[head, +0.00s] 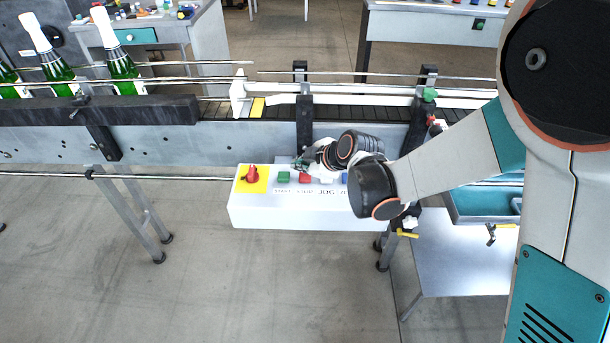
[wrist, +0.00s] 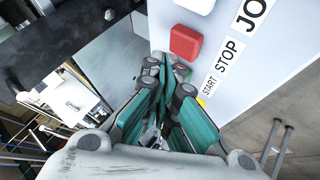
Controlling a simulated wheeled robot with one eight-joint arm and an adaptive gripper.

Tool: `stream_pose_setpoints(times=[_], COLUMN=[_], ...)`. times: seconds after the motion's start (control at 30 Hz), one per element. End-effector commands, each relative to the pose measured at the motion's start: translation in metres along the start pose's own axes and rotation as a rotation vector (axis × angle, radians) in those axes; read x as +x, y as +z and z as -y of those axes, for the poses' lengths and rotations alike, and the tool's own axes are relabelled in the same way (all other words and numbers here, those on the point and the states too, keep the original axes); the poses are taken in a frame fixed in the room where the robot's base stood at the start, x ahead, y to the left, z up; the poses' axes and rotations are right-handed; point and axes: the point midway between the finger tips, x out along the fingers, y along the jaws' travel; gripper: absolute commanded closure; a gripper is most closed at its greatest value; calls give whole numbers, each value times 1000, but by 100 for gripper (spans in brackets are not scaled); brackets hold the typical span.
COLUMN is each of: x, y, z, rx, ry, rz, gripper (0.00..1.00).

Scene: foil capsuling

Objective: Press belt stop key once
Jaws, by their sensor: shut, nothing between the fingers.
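The white control box (head: 290,208) hangs at the front of the conveyor. On its top are a green key (head: 283,177), a red key (head: 305,178) above the STOP label, a white key and a blue key. In the wrist view the red key (wrist: 185,42) stands out from the panel, beside the STOP label (wrist: 230,49). My gripper (head: 301,163) is shut and empty. Its fingertips (wrist: 168,66) are close to the red key, on the START side; I cannot tell whether they touch.
A red rotary switch (head: 252,174) on a yellow plate sits at the box's left end. The conveyor belt (head: 335,112) with its rails runs just behind the box. Green bottles (head: 125,72) stand on the left. A grey side table (head: 455,265) is at the right.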

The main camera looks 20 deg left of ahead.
Motion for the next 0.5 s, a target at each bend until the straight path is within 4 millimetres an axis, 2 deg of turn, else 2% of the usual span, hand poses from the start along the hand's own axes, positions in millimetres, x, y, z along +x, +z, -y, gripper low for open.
stream_pose_setpoints(times=[0.5], x=[6], y=[5], z=[5], rx=[0], ry=[0], rz=[0], gripper=[100])
